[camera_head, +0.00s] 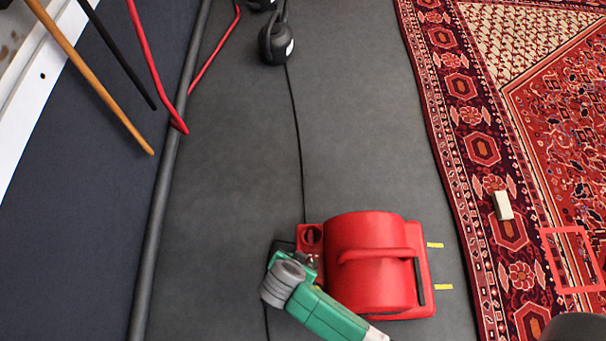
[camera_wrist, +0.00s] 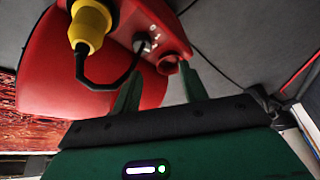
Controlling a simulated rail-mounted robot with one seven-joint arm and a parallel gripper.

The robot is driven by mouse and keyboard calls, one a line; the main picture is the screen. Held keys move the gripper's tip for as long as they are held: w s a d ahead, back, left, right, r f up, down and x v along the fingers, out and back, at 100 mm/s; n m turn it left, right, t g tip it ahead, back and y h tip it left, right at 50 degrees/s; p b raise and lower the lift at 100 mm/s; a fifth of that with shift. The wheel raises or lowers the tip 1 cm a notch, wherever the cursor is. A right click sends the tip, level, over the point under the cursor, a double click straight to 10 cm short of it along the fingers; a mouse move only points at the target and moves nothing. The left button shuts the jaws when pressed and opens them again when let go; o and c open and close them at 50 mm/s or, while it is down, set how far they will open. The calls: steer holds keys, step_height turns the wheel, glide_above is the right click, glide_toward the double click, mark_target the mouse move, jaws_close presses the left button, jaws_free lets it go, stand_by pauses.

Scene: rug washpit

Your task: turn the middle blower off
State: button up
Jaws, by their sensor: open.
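A red blower (camera_head: 372,265) with a rounded housing and top handle stands on the dark floor in the head view. It is the only red blower I can see, so its place in a row cannot be told. My green gripper (camera_head: 308,262) is at the blower's left end. In the wrist view its fingers (camera_wrist: 160,74) are apart, just below the knob, with a red round stub between their tips.
A patterned red rug (camera_head: 465,130) lies to the right, with a small pale block (camera_head: 503,205) on it. A black cable (camera_head: 297,130) runs along the floor to black rounded objects (camera_head: 275,45) at the top. Poles (camera_head: 95,80) and a long pipe (camera_head: 165,200) line the left.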

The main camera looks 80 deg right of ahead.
steer(key=shift+m+g+y, duration=0.3)
steer(key=b+x, duration=0.1)
steer(key=x, duration=0.2)
steer(key=s+a+b+x, duration=0.1)
steer(key=x, duration=0.3)
steer(key=s+b+x, duration=0.1)
steer(key=x, duration=0.2)
steer(key=shift+a+f+b, duration=0.25)
steer(key=shift+f+b, duration=0.1)
steer(key=shift+b, duration=0.05)
steer(key=c, duration=0.7)
steer(key=shift+r, duration=0.1)
